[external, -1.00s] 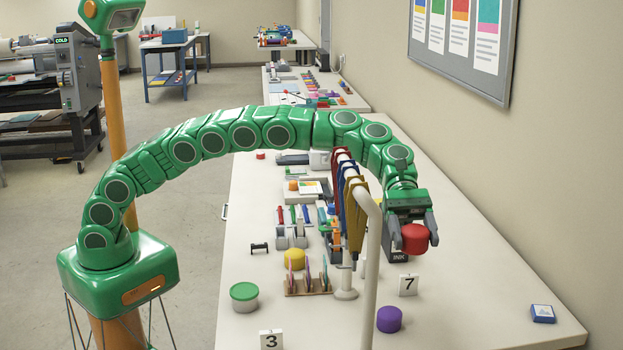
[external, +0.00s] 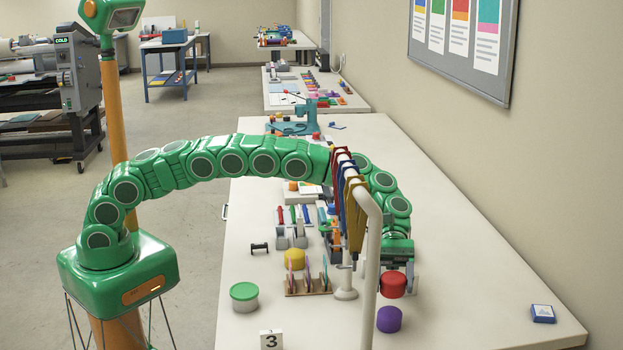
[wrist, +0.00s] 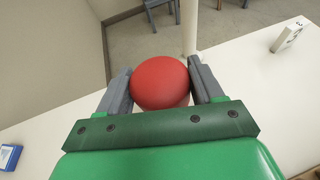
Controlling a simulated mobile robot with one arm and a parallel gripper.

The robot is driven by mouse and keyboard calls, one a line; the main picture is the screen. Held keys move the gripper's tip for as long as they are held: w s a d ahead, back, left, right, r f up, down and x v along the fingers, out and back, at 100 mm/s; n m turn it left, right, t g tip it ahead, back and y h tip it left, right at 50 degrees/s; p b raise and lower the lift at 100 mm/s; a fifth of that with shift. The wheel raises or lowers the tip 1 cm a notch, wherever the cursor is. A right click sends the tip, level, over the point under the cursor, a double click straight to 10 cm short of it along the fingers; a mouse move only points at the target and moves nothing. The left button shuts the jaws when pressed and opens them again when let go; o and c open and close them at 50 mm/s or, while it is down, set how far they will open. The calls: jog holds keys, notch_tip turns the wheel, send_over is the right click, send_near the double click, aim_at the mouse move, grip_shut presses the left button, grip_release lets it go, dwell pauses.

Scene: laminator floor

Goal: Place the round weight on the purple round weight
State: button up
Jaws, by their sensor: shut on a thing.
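The red round weight (external: 393,284) is held between the fingers of my gripper (external: 398,280). In the wrist view the red weight (wrist: 161,83) sits between the two grey fingers of my gripper (wrist: 163,85), which touch it on both sides. The purple round weight (external: 389,319) stands on the white table near its front. In the external picture the red weight shows just above the purple one, with a small gap between them. The purple weight does not show in the wrist view, where the red weight and my gripper block the middle.
A white post with hanging coloured tags (external: 355,215) stands just left of my gripper. A green-lidded tub (external: 244,297), a yellow round weight (external: 294,259) and a rack (external: 308,285) stand further left. A blue box (external: 542,313) lies at the right; the table between is clear.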

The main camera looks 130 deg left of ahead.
aim_at(390, 312)
jog(key=shift+f, duration=2.6)
jog(key=shift+f, duration=0.2)
jog(key=o, duration=1.3)
jog(key=shift+r, duration=0.2)
jog(key=v, duration=1.2)
